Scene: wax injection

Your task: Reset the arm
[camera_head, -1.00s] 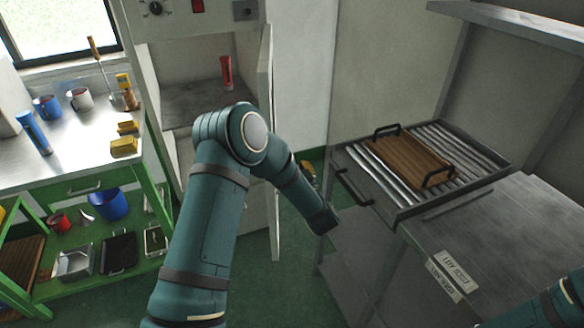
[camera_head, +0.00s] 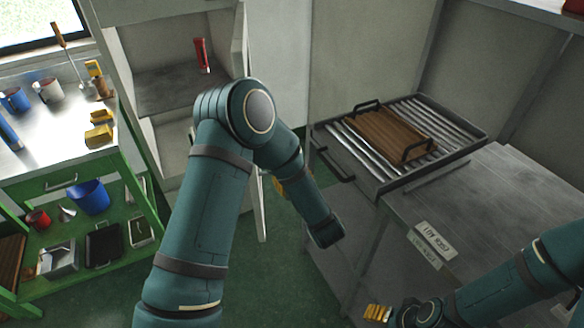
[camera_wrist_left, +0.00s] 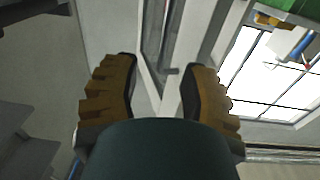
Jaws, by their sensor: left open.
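My left arm rises through the middle of the head view and bends over at the elbow. Its gripper is mostly hidden behind the forearm; only a yellow-brown bit (camera_head: 280,186) shows there. In the left wrist view my left gripper (camera_wrist_left: 160,75) has its two ribbed fingers wide apart with nothing between them. My right arm comes in from the lower right of the head view. Yellow-brown fingers of my right gripper (camera_head: 378,312) show at the bottom edge, and its opening cannot be made out.
A grey bench (camera_head: 490,200) at right carries a metal tray (camera_head: 392,186) with a handled wooden board (camera_head: 385,133). An open cabinet (camera_head: 172,88) holds a red object (camera_head: 201,54). A green worktable (camera_head: 125,160) with mugs and yellow blocks stands left. Green floor (camera_head: 270,285) is clear between.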

